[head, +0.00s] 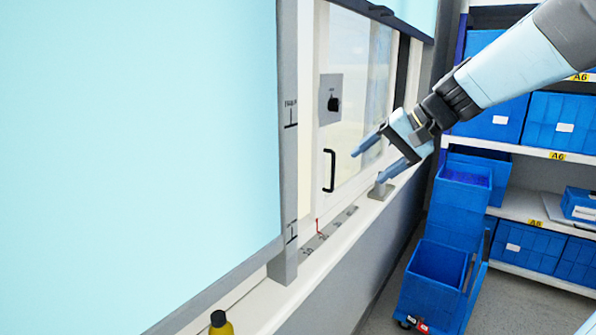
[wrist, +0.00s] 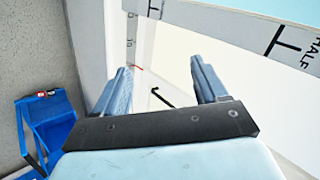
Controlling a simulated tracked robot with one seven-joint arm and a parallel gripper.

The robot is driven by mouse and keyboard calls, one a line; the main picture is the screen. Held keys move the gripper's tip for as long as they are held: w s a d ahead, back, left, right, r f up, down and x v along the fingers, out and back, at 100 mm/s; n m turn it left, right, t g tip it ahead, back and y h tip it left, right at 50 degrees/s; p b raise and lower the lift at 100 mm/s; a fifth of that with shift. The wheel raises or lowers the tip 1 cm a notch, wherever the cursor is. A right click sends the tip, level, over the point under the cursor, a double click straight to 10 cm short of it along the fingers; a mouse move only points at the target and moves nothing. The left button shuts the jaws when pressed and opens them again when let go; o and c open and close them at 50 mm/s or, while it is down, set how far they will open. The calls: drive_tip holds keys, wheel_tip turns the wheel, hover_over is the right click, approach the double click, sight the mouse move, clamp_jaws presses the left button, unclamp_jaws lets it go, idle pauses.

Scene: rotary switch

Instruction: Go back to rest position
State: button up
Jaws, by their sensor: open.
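My gripper (head: 369,159) is open and empty, with a clear gap between its two blue fingers. It hangs in the air to the right of the window panel in the head view. In the wrist view my gripper (wrist: 160,82) also shows open with nothing between the fingers. The rotary switch (head: 333,104) is a black knob on a grey square plate on the panel. My gripper is apart from it, lower and to its right. In the wrist view I cannot make out the switch.
A black handle (head: 329,170) is below the switch. A white sill (head: 345,232) runs under the panel. A yellow bottle (head: 221,323) stands at the lower left. Blue bins (head: 437,262) and shelves (head: 520,208) fill the right side. Grey floor shows between wall and bins.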

drive_tip(key=s+d+f+n+h, duration=0.1)
drive_tip(key=s+d+f+h, duration=0.2)
drive_tip(key=s, duration=0.5)
drive_tip(key=s+d+f+n+t+h, duration=0.1)
drive_tip(key=s+d+f+h, duration=0.2)
drive_tip(key=s, duration=0.5)
drive_tip(key=shift+s+d+n+h, duration=0.3)
drive_tip(key=shift+d+n+h, duration=0.1)
drive_tip(key=shift+d+h, duration=0.4)
idle(1.6)
